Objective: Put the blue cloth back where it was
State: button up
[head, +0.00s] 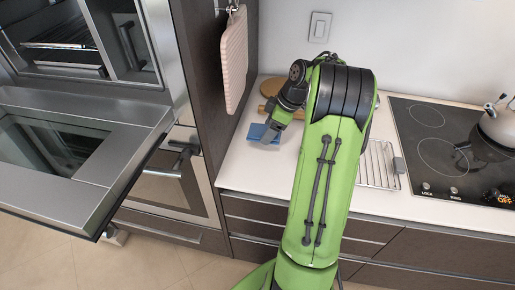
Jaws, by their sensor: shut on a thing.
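The blue cloth (256,131) is a small flat patch at the white counter, left of my arm. My gripper (270,135) points down at the cloth's right part and is shut on it. The arm and gripper hide part of the cloth. I cannot tell whether the cloth rests on the counter or is slightly raised.
The upper oven door (75,190) is open and juts out at left. A pinkish board (234,60) hangs on the cabinet side. A round wooden board (270,86) is behind my gripper.

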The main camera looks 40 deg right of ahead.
aim_at(265, 156)
jog(key=f, duration=0.3)
jog(key=f+b, duration=0.1)
jog(key=f, duration=0.2)
jog(key=f+b, duration=0.1)
jog(key=f, duration=0.2)
jog(key=shift+s, duration=0.25)
jog(key=o, duration=1)
jog(key=shift+r, duration=0.15)
